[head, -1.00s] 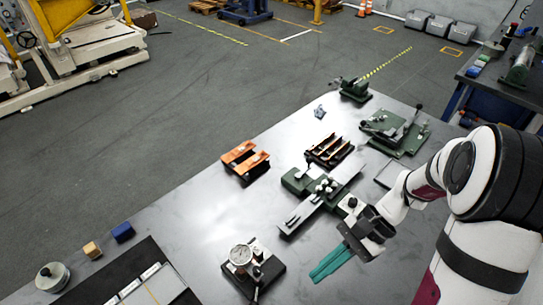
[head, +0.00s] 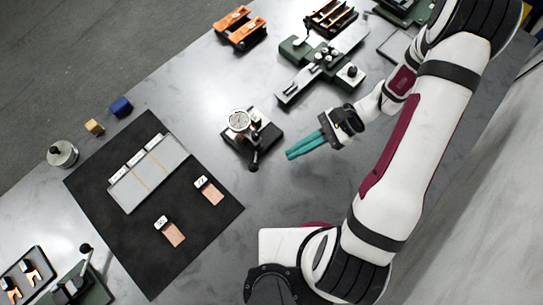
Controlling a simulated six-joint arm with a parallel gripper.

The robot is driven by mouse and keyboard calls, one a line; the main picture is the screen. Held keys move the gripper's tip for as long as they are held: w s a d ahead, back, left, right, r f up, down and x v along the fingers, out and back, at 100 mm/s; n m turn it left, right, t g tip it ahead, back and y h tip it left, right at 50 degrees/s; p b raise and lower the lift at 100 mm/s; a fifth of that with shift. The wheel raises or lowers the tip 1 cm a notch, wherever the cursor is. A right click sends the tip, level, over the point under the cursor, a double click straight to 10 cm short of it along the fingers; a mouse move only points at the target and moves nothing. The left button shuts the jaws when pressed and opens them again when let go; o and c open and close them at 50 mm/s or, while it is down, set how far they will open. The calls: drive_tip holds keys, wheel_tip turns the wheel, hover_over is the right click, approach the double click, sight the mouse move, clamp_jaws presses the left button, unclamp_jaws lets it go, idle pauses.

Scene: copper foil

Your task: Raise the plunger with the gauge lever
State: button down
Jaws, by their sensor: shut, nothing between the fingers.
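The gauge (head: 239,121) has a round white dial and stands on a dark square base (head: 262,146) near the middle of the table. A dark lever with a round knob (head: 254,166) sticks out at the front of the base. The plunger under the dial is too small to make out. My gripper (head: 289,155) has teal fingers that lie together, shut and empty. Its tips point left, a little to the right of the lever knob and apart from it.
A black mat (head: 130,235) with a grey plate (head: 150,174) and two copper pieces lies to the left. A green fixture (head: 295,50) and orange racks (head: 240,27) stand behind. A blue block (head: 121,107), a wooden block (head: 94,126) and a metal cylinder (head: 62,153) sit at the far left edge. Bare table lies in front of the gauge.

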sight(255, 165)
drive_tip(key=x, duration=0.3)
drive_tip(key=shift+s+a+f, duration=0.1)
drive_tip(key=shift+s+a, duration=0.1)
drive_tip(key=shift+a, duration=0.15)
drive_tip(key=shift+s+a+r, duration=0.15)
drive_tip(key=shift+a+r, duration=0.15)
drive_tip(key=shift+a, duration=0.25)
drive_tip(key=shift+s+a+r, duration=0.2)
drive_tip(key=shift+a+r, duration=0.05)
drive_tip(key=shift+a, duration=0.3)
drive_tip(key=shift+s+a+r, duration=0.15)
drive_tip(key=shift+a, duration=0.3)
drive_tip(key=shift+s+a, duration=0.25)
drive_tip(key=shift+a, duration=0.15)
drive_tip(key=shift+s+a, duration=0.25)
drive_tip(key=shift+a, duration=1.45)
drive_tip(key=shift+w+a, duration=0.15)
drive_tip(key=shift+a, duration=0.75)
